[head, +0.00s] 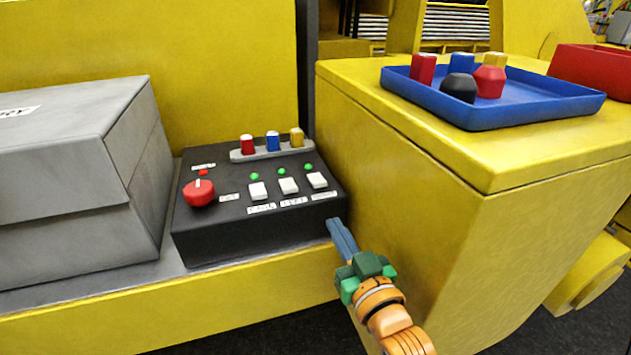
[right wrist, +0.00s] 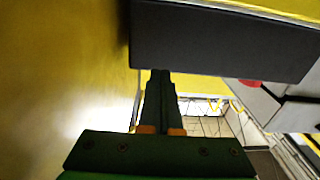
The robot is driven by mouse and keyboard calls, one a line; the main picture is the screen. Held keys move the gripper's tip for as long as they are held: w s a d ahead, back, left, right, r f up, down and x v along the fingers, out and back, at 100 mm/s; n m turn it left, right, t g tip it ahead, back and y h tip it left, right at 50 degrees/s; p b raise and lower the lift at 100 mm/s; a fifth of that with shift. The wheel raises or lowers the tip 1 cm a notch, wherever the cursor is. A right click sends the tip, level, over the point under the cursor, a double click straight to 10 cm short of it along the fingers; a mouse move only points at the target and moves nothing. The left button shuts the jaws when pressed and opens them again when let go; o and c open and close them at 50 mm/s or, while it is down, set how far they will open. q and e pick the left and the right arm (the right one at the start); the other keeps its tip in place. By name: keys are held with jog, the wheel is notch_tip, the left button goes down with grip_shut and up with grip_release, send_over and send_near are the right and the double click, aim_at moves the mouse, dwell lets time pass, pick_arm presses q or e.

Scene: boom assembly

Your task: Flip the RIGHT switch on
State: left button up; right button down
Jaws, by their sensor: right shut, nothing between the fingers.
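A black control box (head: 258,228) stands on the yellow ledge. It has three white switches in a row on top, each with a green light behind it and a label in front. The right switch (head: 317,180) is the one nearest the yellow cabinet; its exact tilt is too small to tell. My right gripper (head: 334,222) is shut and empty, its tips at the front right corner of the box, below the top face and in front of the right switch. In the right wrist view the fingers (right wrist: 160,75) point at the box's dark side (right wrist: 215,40). My left gripper is not in view.
A red knob (head: 199,193) sits at the box's left, with red, blue and yellow pieces on a grey strip (head: 268,152) behind. A grey case (head: 60,180) stands left. The yellow cabinet (head: 400,180) rises close on the right, bearing a blue tray (head: 520,117).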

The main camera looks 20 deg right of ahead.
notch_tip(320, 180, up, 5)
jog(key=t, duration=0.2)
notch_tip(320, 180, up, 3)
jog(key=p, duration=0.3)
send_over(324, 194)
jog(key=shift+s+r, duration=0.15)
jog(key=shift+s, duration=0.2)
jog(key=shift+w, duration=0.65)
jog(key=f, duration=0.3)
jog(key=shift+s+f, duration=0.1)
jog(key=shift+s, duration=0.1)
jog(key=shift+s+f, duration=0.25)
jog(key=shift+f, duration=0.2)
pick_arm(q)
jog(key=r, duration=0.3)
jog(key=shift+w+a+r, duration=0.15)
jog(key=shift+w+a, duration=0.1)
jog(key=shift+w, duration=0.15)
pick_arm(e)
jog(key=shift+w, duration=0.1)
